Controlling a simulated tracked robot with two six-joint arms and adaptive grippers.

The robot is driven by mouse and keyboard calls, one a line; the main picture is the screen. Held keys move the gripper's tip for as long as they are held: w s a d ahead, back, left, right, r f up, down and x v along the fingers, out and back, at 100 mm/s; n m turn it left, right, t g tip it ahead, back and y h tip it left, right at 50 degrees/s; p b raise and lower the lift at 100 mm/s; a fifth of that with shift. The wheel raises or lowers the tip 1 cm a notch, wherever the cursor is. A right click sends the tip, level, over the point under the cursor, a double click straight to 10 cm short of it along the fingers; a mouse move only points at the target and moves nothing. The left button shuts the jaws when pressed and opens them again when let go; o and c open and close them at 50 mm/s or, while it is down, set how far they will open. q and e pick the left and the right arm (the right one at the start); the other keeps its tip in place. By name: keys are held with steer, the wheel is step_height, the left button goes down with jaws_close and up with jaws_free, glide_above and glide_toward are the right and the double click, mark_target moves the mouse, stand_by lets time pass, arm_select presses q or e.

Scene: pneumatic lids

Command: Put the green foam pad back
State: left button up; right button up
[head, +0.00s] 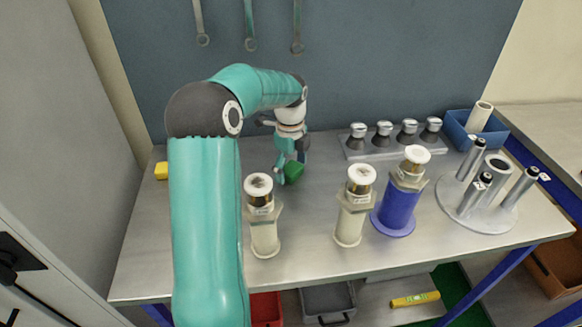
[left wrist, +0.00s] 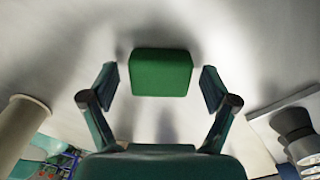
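The green foam pad (head: 294,171) is a small green block at the back of the bench, left of the middle. My left gripper (head: 289,170) points down at it, and its fingers hide part of the pad. In the left wrist view the pad (left wrist: 161,72) lies between the fingertips of my left gripper (left wrist: 160,88), a little towards their far side. A gap shows on both sides of the pad, so the fingers are open and do not touch it. My right gripper is in neither view.
Two pale cylinders with white lids, one (head: 264,232) and another (head: 352,215), stand in front. A blue-based cylinder (head: 397,205), a row of dark-and-silver parts on a rack (head: 395,147), a grey round stand (head: 477,215) and a blue bin (head: 500,135) are right.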

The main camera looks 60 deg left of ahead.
mark_target(291, 167)
arm_select(q)
step_height(291, 167, up, 12)
steer(key=p, duration=0.1)
stand_by(0.6)
stand_by(0.4)
